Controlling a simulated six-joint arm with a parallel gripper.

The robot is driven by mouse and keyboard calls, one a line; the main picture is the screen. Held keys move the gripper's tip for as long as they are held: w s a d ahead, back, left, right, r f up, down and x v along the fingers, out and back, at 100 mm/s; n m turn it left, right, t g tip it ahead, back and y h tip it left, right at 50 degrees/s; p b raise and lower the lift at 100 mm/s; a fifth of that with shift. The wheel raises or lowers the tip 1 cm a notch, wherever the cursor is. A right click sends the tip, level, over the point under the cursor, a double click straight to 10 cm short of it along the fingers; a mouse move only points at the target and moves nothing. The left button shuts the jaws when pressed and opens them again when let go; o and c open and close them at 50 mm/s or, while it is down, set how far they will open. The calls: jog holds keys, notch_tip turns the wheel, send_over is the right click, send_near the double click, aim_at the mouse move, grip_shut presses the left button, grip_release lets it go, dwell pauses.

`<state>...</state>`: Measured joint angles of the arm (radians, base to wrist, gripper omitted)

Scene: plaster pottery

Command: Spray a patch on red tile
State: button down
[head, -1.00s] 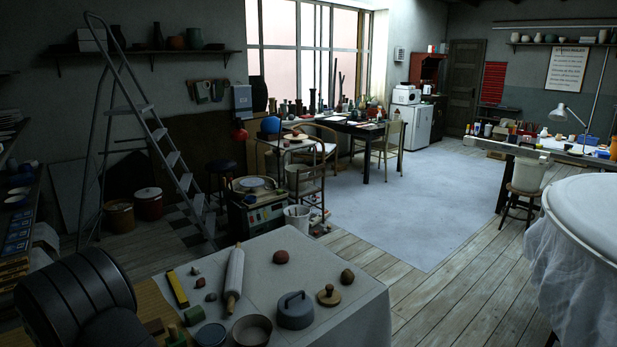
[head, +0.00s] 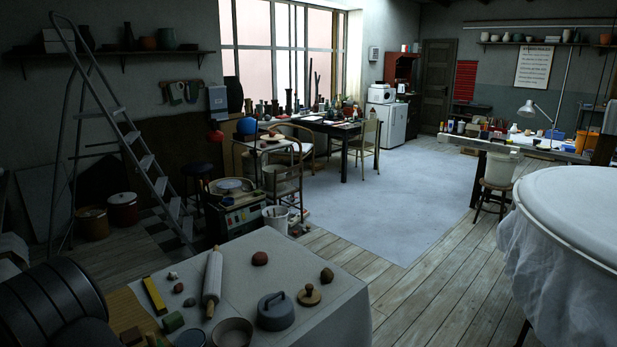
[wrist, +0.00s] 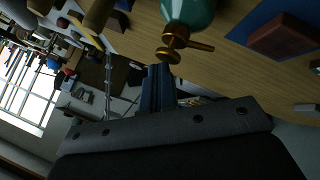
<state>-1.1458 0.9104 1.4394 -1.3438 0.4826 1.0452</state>
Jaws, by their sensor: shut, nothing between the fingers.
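In the wrist view, a green spray bottle (wrist: 187,12) with a brass nozzle and lever stands at the top middle, partly cut off by the frame edge. I cannot make out the bottle or the tile in the head view.
A table (head: 345,300) at the front holds a rolling pin (head: 212,278), a grey lidded pot (head: 276,312), a wooden lid (head: 309,294) and several small lumps. The floor between is open. A stepladder (head: 125,130) stands at the left.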

jog(key=shift+r, duration=0.6)
jog(key=shift+r, duration=2.9)
jog(key=shift+f, duration=0.1)
jog(key=shift+f, duration=3.2)
jog(key=shift+w+r, duration=0.1)
